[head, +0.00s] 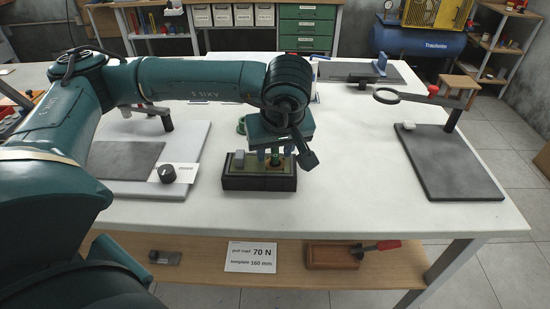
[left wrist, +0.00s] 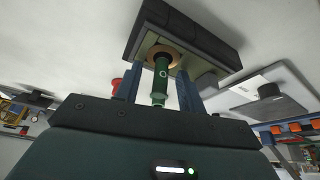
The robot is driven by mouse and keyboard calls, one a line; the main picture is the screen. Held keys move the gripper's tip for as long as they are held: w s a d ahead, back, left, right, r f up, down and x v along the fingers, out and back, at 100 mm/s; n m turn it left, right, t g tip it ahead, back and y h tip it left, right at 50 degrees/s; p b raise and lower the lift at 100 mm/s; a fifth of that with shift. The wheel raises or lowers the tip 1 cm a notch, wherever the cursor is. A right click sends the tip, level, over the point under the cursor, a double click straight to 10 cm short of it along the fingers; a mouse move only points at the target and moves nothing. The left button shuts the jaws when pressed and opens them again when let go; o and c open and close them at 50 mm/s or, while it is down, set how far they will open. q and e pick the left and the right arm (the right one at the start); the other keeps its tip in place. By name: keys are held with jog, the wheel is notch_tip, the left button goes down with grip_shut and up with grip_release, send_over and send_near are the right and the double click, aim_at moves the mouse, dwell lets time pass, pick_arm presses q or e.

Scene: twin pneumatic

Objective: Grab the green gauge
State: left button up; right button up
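The green gauge (left wrist: 160,78) is a slim green cylinder in the left wrist view. It stands in a round brass-coloured seat in a dark block (left wrist: 205,32). In the head view the gauge (head: 275,159) shows small below my left gripper (head: 275,152), on the right part of the dark block (head: 258,183). In the left wrist view my left gripper (left wrist: 159,84) is open, with a blue finger on each side of the gauge. Gaps show between fingers and gauge. My right gripper is in neither view.
A grey block (head: 238,158) sits on the left of the dark block. A plate with a black knob (head: 167,173) lies to the left. A stand with a ring (head: 387,96) and dark base (head: 448,165) is at the right. The white table between is clear.

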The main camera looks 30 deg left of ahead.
pick_arm(q)
jog(key=shift+c, duration=0.4)
jog(key=c, duration=0.8)
